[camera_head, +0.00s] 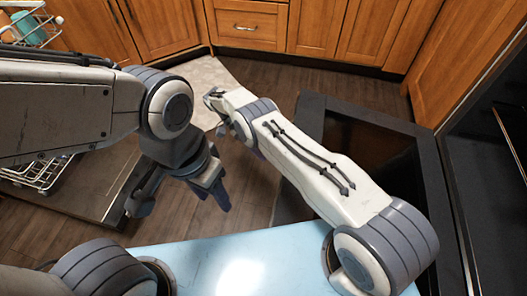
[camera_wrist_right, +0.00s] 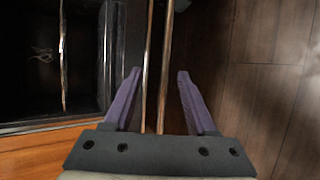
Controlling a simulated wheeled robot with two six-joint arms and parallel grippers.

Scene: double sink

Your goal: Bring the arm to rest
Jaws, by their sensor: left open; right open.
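My left arm comes in from the left in the head view. Its gripper (camera_head: 180,200) points down over the floor, open, with nothing seen between its fingers. My right arm (camera_head: 310,165) reaches from the lower right toward the upper middle, and its far end is small and partly hidden there. In the right wrist view the purple fingers of my right gripper (camera_wrist_right: 159,76) are spread apart. They hold nothing; thin metallic bars show in the gap between them, and I cannot tell how far off these are.
Wooden cabinets (camera_head: 355,30) line the back. An open dishwasher with a rack (camera_head: 38,172) is at left, with cups (camera_head: 30,27) in the upper rack. A dark open appliance door (camera_head: 360,135) lies at right. Bare wood floor (camera_head: 262,190) shows between.

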